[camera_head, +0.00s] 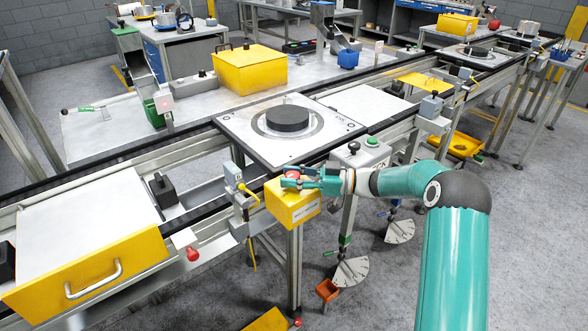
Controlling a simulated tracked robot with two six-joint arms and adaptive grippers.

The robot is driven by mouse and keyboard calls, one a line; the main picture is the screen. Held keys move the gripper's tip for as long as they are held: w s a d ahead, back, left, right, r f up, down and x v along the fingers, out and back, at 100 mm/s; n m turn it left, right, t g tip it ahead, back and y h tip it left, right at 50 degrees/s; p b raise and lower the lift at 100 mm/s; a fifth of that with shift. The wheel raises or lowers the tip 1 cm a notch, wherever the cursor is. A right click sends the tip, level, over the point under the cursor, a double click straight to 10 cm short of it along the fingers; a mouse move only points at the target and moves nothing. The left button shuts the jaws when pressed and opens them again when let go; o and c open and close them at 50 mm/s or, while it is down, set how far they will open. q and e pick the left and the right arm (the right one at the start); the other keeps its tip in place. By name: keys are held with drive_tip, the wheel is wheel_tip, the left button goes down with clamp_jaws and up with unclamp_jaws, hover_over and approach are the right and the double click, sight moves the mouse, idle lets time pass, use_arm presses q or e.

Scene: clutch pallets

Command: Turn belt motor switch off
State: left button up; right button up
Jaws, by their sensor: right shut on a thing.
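A yellow box (293,207) with a small white label on its front is mounted at the near side of the belt line. A red knob (292,174) sits on its top. My right gripper (291,181) reaches in from the right and is shut on the red knob, its teal fingers partly covering it. To the right, a grey control box (361,158) carries a black knob (354,147) and a green button (372,140). The label is too small to read, so I cannot tell which control is the belt motor switch. My left gripper is out of view.
A pallet plate (232,122) with a black disc (287,118) stands on the belt line behind the yellow box. A yellow drawer (95,275) with a handle is at the lower left. Grey floor lies at the lower right.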

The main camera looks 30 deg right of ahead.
drive_tip(key=shift+d+r, duration=0.15)
drive_tip(key=shift+r, duration=0.05)
idle(0.3)
drive_tip(key=o, duration=1.1)
drive_tip(key=shift+f, duration=0.1)
drive_tip(key=shift+o, duration=0.2)
drive_tip(key=shift+s, duration=0.1)
drive_tip(key=v, duration=1.1)
drive_tip(key=shift+d, duration=0.4)
drive_tip(key=shift+s+f, duration=0.1)
drive_tip(key=shift+s, duration=0.05)
